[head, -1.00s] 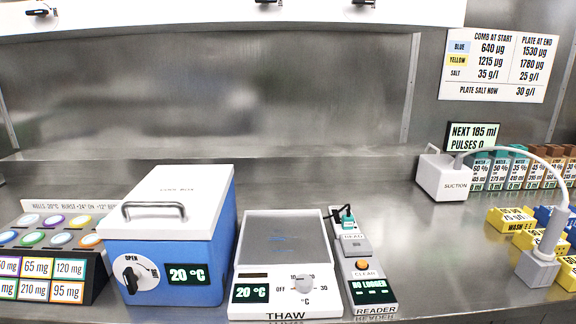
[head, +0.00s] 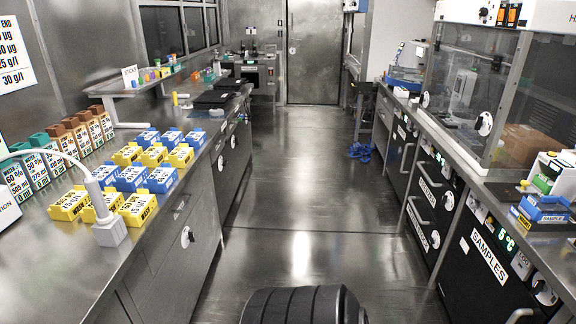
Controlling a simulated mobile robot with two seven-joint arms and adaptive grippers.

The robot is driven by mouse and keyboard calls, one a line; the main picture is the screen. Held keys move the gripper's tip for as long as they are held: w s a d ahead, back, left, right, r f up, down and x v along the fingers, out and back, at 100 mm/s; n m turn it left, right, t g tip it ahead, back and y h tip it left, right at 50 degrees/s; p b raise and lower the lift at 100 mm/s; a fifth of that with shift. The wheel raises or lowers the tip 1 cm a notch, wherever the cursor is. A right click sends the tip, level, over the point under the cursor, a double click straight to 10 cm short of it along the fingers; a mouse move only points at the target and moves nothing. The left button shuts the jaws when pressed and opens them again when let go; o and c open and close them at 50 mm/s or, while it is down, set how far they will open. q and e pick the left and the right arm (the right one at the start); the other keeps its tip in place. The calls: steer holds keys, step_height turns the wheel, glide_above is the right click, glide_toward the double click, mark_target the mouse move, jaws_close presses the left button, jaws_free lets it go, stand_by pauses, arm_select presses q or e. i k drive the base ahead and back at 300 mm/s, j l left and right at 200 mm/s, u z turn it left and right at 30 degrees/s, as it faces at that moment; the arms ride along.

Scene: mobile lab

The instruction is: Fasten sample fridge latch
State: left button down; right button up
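The sample fridge (head: 470,285) is a black-fronted unit under the right-hand counter at the lower right, with a white SAMPLES label (head: 489,256) on its front. A green-lit display sits above the label. A white round piece with a dark knob (head: 543,289), which looks like the latch, is at its right, near the picture edge. It is too small to tell whether it is fastened. Neither gripper is in view; only a black ribbed part of my own body shows at the bottom middle.
The aisle floor (head: 300,200) is clear down to a metal door (head: 313,52). A blue item (head: 360,152) lies on the floor at the right. The left counter holds yellow and blue blocks (head: 150,180). Other black drawers (head: 430,195) with handles line the right side.

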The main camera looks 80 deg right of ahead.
mark_target(540, 286)
steer(key=z, duration=0.55)
steer(key=j+z, duration=0.1)
steer(key=z, duration=0.95)
steer(key=j+z, duration=0.1)
steer(key=z, duration=1.55)
steer(key=k+z, duration=0.1)
steer(key=z, duration=1)
steer(key=i+j, duration=0.1)
steer(key=i+j+z, duration=0.1)
steer(key=j, duration=0.25)
